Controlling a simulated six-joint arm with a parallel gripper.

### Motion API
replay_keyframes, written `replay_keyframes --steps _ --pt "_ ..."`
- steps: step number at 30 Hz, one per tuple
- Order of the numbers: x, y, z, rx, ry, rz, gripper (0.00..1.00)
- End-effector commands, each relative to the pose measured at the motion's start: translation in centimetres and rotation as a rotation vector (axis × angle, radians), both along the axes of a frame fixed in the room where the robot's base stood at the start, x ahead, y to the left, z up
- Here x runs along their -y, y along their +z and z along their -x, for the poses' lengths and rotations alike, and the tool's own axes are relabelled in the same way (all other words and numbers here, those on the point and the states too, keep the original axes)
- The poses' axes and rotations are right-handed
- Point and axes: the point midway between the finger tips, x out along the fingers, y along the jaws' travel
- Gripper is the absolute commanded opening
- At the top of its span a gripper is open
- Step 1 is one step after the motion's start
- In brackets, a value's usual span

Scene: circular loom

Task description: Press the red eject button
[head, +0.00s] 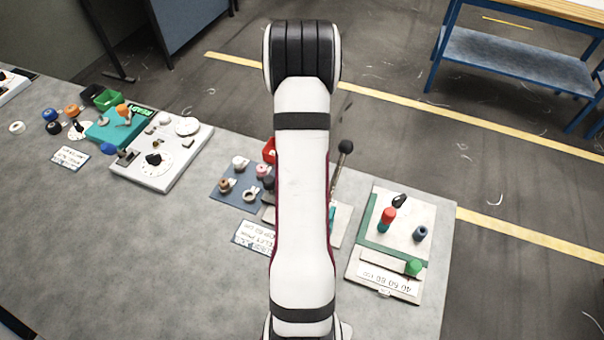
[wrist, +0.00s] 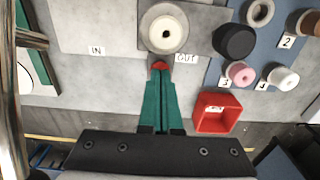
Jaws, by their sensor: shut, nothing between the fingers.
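The red button (wrist: 160,65) shows in the wrist view as a small red patch just beyond my fingertips, below a round white spool-like part (wrist: 163,28) with a dark centre. It sits left of the OUT label (wrist: 186,58). My gripper (wrist: 160,78) has its green fingers together and empty, their tips overlapping the button's near edge. I cannot tell whether they touch it. In the head view my arm hides the gripper and the button.
A red open box (wrist: 217,112) stands right of my fingers. A blue mat (head: 226,200) with several small spools lies beside it. A metal lever (head: 340,165) rises right of my arm. A board with pegs (head: 433,225) stands further right. Bare table lies at left front.

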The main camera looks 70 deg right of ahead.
Motion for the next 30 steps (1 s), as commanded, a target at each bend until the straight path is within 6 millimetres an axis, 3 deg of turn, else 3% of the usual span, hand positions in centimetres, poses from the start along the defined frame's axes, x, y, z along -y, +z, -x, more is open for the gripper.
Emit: replay_keyframes --steps 5,16,30 --pt "0.0 0.1 0.0 -0.001 0.001 -0.001 0.00" --pt "0.0 5.6 0.0 0.000 0.001 0.001 0.00" --pt "0.0 5.9 0.0 -0.001 0.001 0.000 0.00"
